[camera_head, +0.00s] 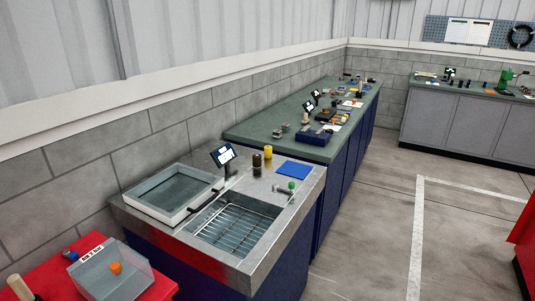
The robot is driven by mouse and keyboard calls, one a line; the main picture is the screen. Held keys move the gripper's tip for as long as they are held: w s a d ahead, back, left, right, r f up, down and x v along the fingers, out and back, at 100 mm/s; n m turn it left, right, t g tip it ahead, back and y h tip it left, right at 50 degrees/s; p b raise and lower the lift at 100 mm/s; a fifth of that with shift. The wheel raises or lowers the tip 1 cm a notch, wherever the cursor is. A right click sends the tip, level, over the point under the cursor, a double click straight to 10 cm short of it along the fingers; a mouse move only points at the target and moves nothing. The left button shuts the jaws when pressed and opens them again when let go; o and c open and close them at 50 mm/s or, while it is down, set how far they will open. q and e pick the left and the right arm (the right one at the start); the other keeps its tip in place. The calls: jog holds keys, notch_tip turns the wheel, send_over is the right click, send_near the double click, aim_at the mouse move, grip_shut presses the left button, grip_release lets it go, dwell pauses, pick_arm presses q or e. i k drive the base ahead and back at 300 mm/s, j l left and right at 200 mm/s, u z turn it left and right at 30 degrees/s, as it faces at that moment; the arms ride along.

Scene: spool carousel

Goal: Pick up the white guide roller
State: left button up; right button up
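I cannot make out a white guide roller for certain in the head view. Many small items stand on the long green bench (262,122) further back, several too small to tell apart. Pale items there include a beige upright piece (305,118) and a flat white piece (331,127). Neither of my grippers shows in the head view.
A steel sink bench (252,238) stands in front, with a shallow tray (150,209), a small screen (223,155), brown (257,160) and yellow (268,152) cylinders and a blue mat (294,170). A red surface (155,288) is lower left. The floor (385,215) right is clear.

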aim_at(256, 158)
jog(key=i+l+u, duration=0.1)
jog(key=u, duration=0.35)
jog(key=i+l+u, duration=0.15)
jog(key=l, duration=0.15)
jog(key=i+l+u, duration=0.15)
jog(key=l, duration=0.2)
jog(key=i+l+u, duration=0.15)
jog(key=l, duration=0.2)
jog(key=i+l+u, duration=0.15)
jog(key=l, duration=0.2)
jog(key=l+u, duration=0.15)
jog(key=l, duration=0.25)
jog(key=i, duration=0.05)
